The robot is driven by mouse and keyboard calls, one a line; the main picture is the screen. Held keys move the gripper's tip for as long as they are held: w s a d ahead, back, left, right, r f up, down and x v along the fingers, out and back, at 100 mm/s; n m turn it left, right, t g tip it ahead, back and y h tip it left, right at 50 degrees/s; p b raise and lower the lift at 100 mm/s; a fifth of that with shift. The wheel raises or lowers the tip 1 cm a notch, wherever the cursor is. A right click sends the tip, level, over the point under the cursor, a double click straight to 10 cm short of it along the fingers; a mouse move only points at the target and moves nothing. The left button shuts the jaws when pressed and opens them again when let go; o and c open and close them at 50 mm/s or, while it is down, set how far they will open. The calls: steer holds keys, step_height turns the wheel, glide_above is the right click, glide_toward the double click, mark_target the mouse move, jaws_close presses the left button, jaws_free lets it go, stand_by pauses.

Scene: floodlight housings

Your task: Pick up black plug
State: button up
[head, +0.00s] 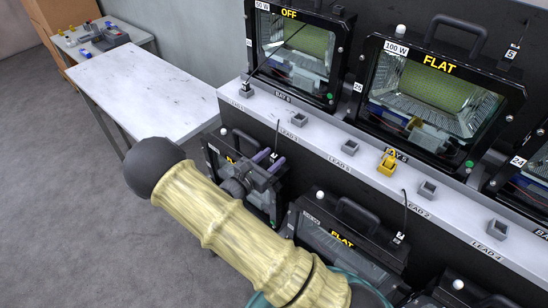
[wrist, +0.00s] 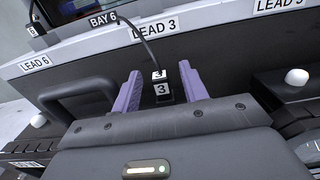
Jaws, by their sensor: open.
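A black plug (wrist: 161,91) with white "3" labels hangs from a dark cable in the wrist view, below the LEAD 3 label. My gripper (wrist: 158,92) has two purple fingers, spread apart, one on each side of the plug. Gaps show between the plug and both fingers, so it is not gripped. The plug's lower end is hidden behind my gripper's body. In the head view my gripper (head: 270,160) is in front of the rack's lower row, below the shelf edge, and my arm hides part of the housings.
Another lead's plug (head: 246,87) stands at the shelf's left end. A white table (head: 150,90) stands at left beside open floor.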

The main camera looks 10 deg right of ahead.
steer(key=shift+x, duration=0.85)
steer(key=shift+a, duration=0.1)
jaws_close()
